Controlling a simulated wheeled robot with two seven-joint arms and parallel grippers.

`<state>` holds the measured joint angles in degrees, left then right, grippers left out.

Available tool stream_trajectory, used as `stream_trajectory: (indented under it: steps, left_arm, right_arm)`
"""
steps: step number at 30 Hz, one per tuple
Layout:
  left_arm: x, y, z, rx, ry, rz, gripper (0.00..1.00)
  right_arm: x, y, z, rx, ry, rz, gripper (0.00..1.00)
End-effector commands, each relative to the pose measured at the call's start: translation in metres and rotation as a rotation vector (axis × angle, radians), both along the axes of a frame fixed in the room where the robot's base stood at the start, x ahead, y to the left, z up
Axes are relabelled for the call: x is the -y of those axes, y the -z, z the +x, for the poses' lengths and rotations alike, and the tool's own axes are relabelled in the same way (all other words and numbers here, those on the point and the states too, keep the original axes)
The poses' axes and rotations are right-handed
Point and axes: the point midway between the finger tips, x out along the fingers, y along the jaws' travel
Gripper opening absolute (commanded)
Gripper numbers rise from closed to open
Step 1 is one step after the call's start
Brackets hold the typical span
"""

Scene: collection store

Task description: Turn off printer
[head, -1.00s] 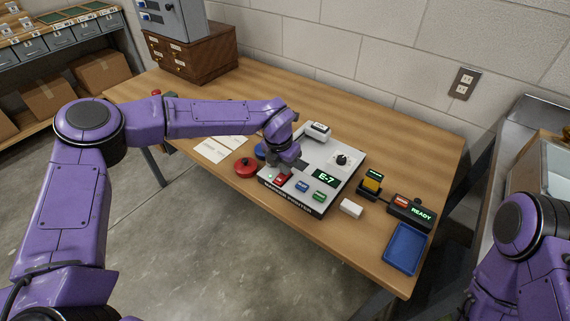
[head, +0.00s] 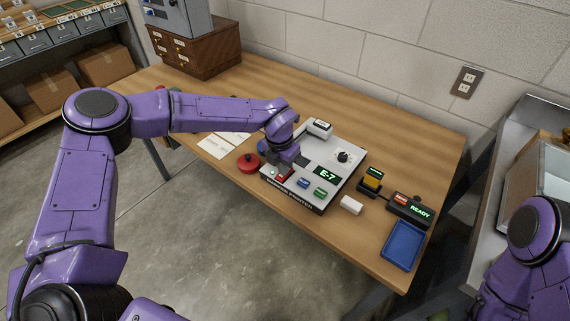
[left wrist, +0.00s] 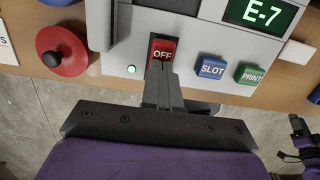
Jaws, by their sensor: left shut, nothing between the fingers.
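The white printer (head: 322,153) lies on the wooden table, its display (head: 328,174) reading E-7. Its red rocker switch (left wrist: 163,49), marked OFF, sits on the front left of the panel, with a lit green lamp (left wrist: 131,69) beside it. My left gripper (left wrist: 160,68) is shut and empty, its fingertips at the lower edge of the switch; I cannot tell whether they touch it. In the head view my left gripper (head: 286,166) hides part of the panel.
Blue SLOT (left wrist: 211,67) and green PRINT (left wrist: 252,74) buttons sit right of the switch. A red round knob (head: 248,163) stands left of the printer.

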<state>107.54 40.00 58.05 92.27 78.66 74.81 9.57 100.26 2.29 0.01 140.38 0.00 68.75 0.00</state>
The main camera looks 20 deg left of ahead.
Motion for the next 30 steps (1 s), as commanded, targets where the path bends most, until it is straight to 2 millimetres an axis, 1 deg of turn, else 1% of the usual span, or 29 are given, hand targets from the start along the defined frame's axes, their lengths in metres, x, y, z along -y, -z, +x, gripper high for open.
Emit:
stream_trajectory:
  steps: [2,5,8,11,12,14,15,18,22,26,30]
  left_arm:
    - [0.001,-0.001,0.0,0.001,0.001,0.0,0.0]
    - [0.001,-0.009,0.0,0.002,0.002,-0.001,0.0]
    - [0.001,-0.028,-0.001,0.002,0.003,-0.001,0.0]
    - [0.001,-0.055,-0.003,0.001,0.005,-0.001,0.0]
    - [-0.001,-0.052,-0.004,0.005,0.004,-0.001,0.0]
    - [-0.001,-0.066,-0.007,0.006,0.004,-0.001,0.0]
    - [-0.002,-0.075,-0.008,0.005,0.003,-0.001,0.0]
    - [-0.002,-0.098,-0.011,0.005,0.005,0.0,0.0]
    - [-0.003,-0.122,-0.015,0.003,0.005,-0.001,0.0]
    - [-0.004,-0.135,-0.017,0.002,0.005,-0.001,0.0]
    - [-0.004,-0.139,-0.018,0.0,0.005,0.0,0.0]
  right_arm:
    - [0.0,0.0,0.0,0.0,0.0,0.0,0.43]
    - [0.0,-0.007,0.0,0.0,0.0,0.0,0.43]
    - [0.0,-0.025,0.0,0.0,0.0,0.0,0.43]
    - [0.0,-0.048,0.0,0.0,0.0,0.0,0.43]
    - [0.0,-0.031,0.001,0.002,0.0,0.0,0.43]
    - [0.0,-0.025,0.0,0.001,0.0,-0.001,0.43]
    - [0.0,-0.023,0.0,0.0,0.0,0.0,0.43]
    - [0.0,-0.018,0.0,0.0,0.0,0.0,0.43]
    - [0.0,-0.015,0.0,0.0,0.0,0.0,0.43]
    - [0.0,-0.014,0.0,0.0,0.0,0.0,0.43]
    - [0.0,-0.014,0.0,0.0,0.0,0.0,0.43]
